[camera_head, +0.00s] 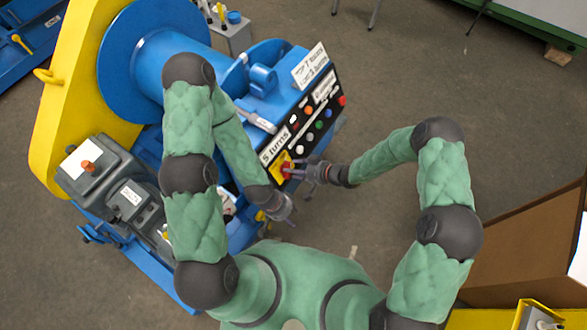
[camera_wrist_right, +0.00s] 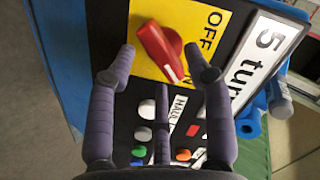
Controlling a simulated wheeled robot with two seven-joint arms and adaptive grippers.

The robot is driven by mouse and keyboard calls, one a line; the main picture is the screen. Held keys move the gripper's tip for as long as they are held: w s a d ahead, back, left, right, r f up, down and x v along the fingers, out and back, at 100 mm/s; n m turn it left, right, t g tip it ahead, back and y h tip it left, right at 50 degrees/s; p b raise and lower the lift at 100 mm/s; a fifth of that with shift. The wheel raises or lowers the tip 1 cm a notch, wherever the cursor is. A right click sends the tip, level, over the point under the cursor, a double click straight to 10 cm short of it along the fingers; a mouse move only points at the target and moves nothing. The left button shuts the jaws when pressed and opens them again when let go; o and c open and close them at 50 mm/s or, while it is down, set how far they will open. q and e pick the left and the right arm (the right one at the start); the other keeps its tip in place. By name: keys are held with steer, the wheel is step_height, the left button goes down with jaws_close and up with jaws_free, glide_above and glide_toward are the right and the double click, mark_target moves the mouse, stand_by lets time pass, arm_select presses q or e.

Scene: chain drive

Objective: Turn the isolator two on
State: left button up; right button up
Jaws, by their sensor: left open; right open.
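The isolator is a red rotary knob (camera_wrist_right: 158,50) on a yellow plate (camera_wrist_right: 142,12) at the near end of a black control panel, also seen in the head view (camera_head: 286,170). Its white-marked end slants to the lower right in the wrist view, towards lettering partly hidden by a finger; "OFF" is readable. No number two is readable on it. My right gripper (camera_head: 300,169) is open, its fingertips (camera_wrist_right: 162,58) on either side of the knob; contact cannot be told. My left gripper (camera_head: 286,212) is open and empty, below the panel's near corner.
The panel (camera_head: 318,128) carries several coloured buttons close to the knob and a "5 turns" label (camera_wrist_right: 262,60). It sits on a blue machine with a big drum (camera_head: 150,60) and yellow guard (camera_head: 62,120). Floor to the right is free; a cardboard box (camera_head: 530,245) stands lower right.

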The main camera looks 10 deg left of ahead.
steer(key=v, duration=1.1)
steer(key=s+d+f+m+g+h, duration=0.1)
steer(key=s+d+f+m+h, duration=0.2)
steer(key=s+d, duration=0.3)
steer(key=s+d+f+m+g+h, duration=0.1)
steer(key=s+d+f+m+h, duration=0.3)
steer(key=s, duration=0.5)
steer(key=shift+d+f+m, duration=0.15)
steer(key=shift+d+m, duration=0.35)
steer(key=shift+d, duration=0.7)
